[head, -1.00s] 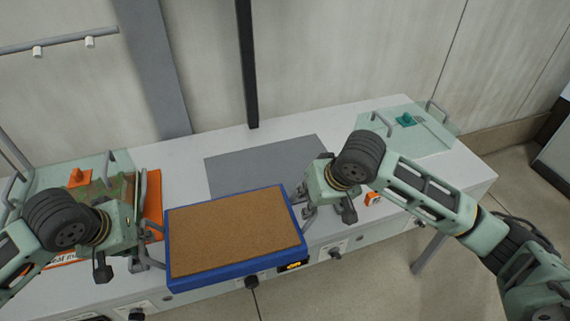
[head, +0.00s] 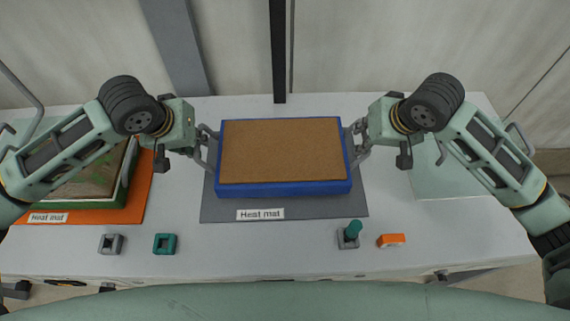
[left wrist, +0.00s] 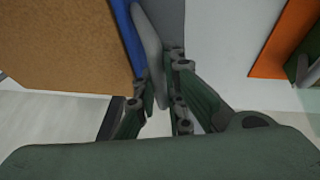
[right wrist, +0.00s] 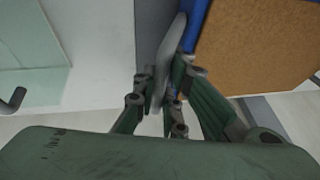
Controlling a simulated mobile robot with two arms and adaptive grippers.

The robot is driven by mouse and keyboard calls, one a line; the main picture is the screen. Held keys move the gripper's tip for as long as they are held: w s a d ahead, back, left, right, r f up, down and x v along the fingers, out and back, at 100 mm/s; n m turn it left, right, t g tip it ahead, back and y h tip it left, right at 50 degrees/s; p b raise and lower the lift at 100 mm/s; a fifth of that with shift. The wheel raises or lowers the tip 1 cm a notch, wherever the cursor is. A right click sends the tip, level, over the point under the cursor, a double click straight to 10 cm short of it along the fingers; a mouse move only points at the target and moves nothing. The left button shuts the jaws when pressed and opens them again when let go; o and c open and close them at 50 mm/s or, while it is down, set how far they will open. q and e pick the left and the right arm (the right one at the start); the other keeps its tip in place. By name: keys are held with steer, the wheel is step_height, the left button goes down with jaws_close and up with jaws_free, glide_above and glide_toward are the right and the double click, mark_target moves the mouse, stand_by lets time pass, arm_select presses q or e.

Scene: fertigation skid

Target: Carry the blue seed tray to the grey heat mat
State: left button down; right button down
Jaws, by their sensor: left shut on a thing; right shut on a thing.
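The blue seed tray (head: 284,189), filled with brown soil, is level over the grey heat mat (head: 212,212), which shows around its sides and front. I cannot tell whether the tray touches the mat. My left gripper (head: 206,143) is shut on the tray's left handle; this grey handle (left wrist: 150,50) shows between the fingers in the left wrist view. My right gripper (head: 355,142) is shut on the right handle, and this handle (right wrist: 170,60) shows in the right wrist view. The mat's "Heat mat" label (head: 260,214) is visible in front.
An orange heat mat (head: 135,205) with a green tray (head: 112,200) lies at the left, partly behind my left arm. Small grey (head: 111,244), teal (head: 165,244) and orange (head: 391,240) parts and a teal-topped knob (head: 352,232) sit along the front. A pale translucent panel (head: 450,180) lies at the right.

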arm_select(q)
steer(key=shift+w+a+r, duration=0.1)
steer(key=shift+w+a, duration=0.15)
steer(key=shift+a, duration=0.05)
arm_select(e)
steer(key=shift+w+d, duration=0.1)
steer(key=shift+d, duration=0.25)
arm_select(q)
steer(key=shift+s+a, duration=0.15)
steer(key=shift+s, duration=0.05)
arm_select(e)
steer(key=shift+s+a, duration=0.15)
steer(key=shift+s, duration=0.05)
